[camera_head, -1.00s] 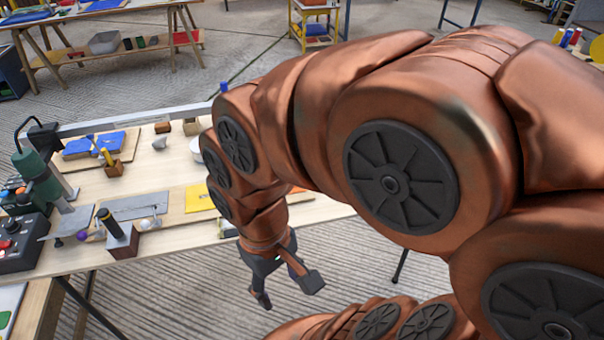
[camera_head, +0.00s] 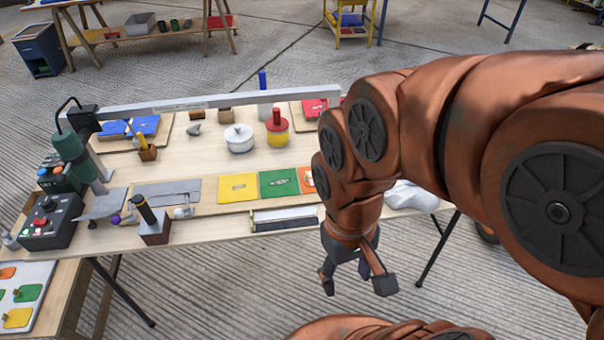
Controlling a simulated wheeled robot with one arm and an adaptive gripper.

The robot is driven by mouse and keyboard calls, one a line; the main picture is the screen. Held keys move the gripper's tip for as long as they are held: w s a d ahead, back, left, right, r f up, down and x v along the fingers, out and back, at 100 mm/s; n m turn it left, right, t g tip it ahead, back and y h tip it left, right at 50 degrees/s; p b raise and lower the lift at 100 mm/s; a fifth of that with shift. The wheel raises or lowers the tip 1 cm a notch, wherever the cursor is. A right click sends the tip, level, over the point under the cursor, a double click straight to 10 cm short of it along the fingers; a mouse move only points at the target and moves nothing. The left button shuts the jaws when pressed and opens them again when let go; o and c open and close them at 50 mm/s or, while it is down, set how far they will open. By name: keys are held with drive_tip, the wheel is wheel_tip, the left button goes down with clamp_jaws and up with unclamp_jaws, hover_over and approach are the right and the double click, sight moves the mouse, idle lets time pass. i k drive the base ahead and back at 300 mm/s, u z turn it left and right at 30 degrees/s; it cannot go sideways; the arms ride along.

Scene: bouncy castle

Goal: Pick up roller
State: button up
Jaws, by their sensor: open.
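A small tool with a thin metal frame and a pale rounded end (camera_head: 183,212) lies at the front of the grey pad on the workbench; it looks like the roller, but it is too small to be sure. Beside it on the left, a black-handled tool (camera_head: 145,210) stands in a wooden block (camera_head: 154,232). My gripper (camera_head: 357,280) is open and empty, with its fingers pointing down. In the picture it hangs in front of the bench's front edge, well to the right of these tools. My arm hides the bench's right part.
The workbench (camera_head: 225,223) holds yellow and green patches (camera_head: 279,183), a white pot (camera_head: 239,138), a red-and-yellow container (camera_head: 277,128) and a control box (camera_head: 50,221). A metal bar (camera_head: 205,103) spans the back. Open floor lies in front.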

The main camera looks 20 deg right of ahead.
sight(152, 221)
drive_tip(key=z, duration=0.05)
drive_tip(key=k, duration=1.1)
drive_tip(key=u, duration=1.3)
drive_tip(key=i, duration=1.65)
drive_tip(key=u, duration=0.1)
